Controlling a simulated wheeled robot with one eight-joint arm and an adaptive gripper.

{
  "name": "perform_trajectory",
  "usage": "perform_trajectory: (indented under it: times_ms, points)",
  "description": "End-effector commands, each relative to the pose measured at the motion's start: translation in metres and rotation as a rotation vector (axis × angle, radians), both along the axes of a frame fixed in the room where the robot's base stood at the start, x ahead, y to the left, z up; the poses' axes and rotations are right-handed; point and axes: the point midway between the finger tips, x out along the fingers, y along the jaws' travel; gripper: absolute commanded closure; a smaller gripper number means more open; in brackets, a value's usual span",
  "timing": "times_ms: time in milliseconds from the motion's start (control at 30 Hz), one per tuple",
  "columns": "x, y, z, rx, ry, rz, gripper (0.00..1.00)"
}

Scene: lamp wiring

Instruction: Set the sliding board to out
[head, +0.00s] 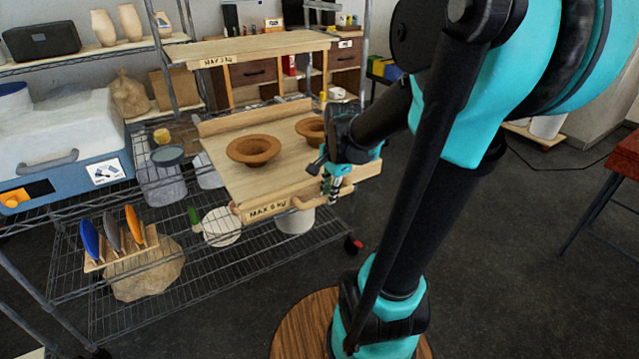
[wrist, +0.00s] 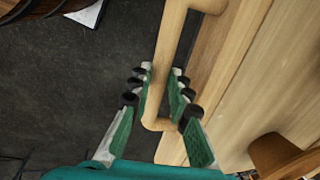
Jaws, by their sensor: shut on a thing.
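The sliding board (head: 270,182) is a pale wooden board marked "MAX 6 KG", at mid height in the wire rack in the head view. It sticks out at the front of the rack, below a higher wooden board. A rounded wooden handle (head: 302,203) runs along its front edge. My gripper (head: 327,187) is at the right part of this handle. In the wrist view, my gripper (wrist: 160,88) has its green fingers on both sides of the handle (wrist: 168,45), shut on it near its bent end. The board's surface (wrist: 245,100) lies to the right there.
Two brown dishes (head: 254,150) (head: 311,130) stand on the board, the second partly behind my arm. The higher board (head: 250,47) is marked "MAX 3 KG". Blue and orange scoop-like things (head: 133,224) stand in a wooden holder below left. Dark floor is free before the rack.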

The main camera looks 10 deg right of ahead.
Motion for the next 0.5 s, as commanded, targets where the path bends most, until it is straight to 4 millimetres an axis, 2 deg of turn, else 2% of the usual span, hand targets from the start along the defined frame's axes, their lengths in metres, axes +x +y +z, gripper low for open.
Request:
perform_trajectory:
  times_ms: [200,500]
  points:
    - [-0.024,-0.008,0.000,0.000,0.000,-0.001,1.00]
    - [-0.033,-0.011,0.000,0.000,0.002,-0.001,1.00]
